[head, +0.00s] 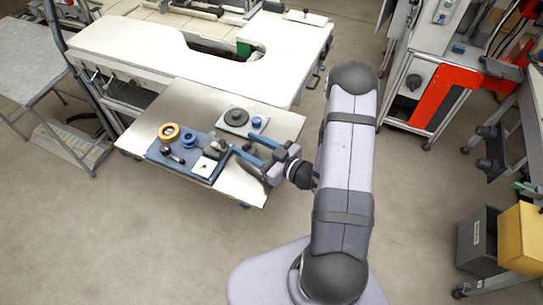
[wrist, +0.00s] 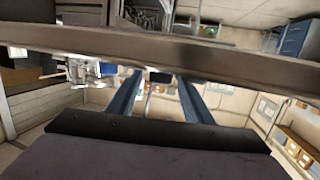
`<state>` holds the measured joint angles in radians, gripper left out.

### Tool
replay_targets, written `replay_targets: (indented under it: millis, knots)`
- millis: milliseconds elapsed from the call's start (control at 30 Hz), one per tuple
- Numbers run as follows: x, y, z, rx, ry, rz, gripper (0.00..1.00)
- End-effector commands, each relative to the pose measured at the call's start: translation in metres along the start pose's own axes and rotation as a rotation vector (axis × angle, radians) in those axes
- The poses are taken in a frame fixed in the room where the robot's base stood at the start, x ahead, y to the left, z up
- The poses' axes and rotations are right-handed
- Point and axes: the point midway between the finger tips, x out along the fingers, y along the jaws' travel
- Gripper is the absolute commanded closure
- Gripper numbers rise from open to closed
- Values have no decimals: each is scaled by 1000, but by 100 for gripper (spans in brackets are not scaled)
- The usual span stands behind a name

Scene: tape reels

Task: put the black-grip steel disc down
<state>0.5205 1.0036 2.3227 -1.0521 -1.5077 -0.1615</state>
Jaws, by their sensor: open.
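A round dark grey disc with a darker raised middle (head: 236,116) lies on a white plate (head: 226,127) on the steel-topped table (head: 278,122). It looks like the black-grip steel disc, but its grip is too small to make out surely. My gripper (head: 241,142) is open, its two blue fingers apart, low over the table just in front of the plate. The disc is beyond the fingertips. In the wrist view the fingers (wrist: 158,82) are spread, with a steel-coloured bar (wrist: 240,68) crossing near their tips; a small dark patch shows between them.
A blue knob-like piece (head: 256,123) sits on the white plate. A white-topped bench (head: 150,45) stands behind.

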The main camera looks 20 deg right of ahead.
Motion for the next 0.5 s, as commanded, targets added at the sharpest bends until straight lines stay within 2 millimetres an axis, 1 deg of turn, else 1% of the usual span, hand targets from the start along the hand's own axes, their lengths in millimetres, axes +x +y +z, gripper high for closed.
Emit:
replay_targets:
  millis: [100, 500]
  knots:
    - [-16, 2, 3, 0, 0, 6, 54]
    - [-76, 2, 2, -1, 1, 7, 54]
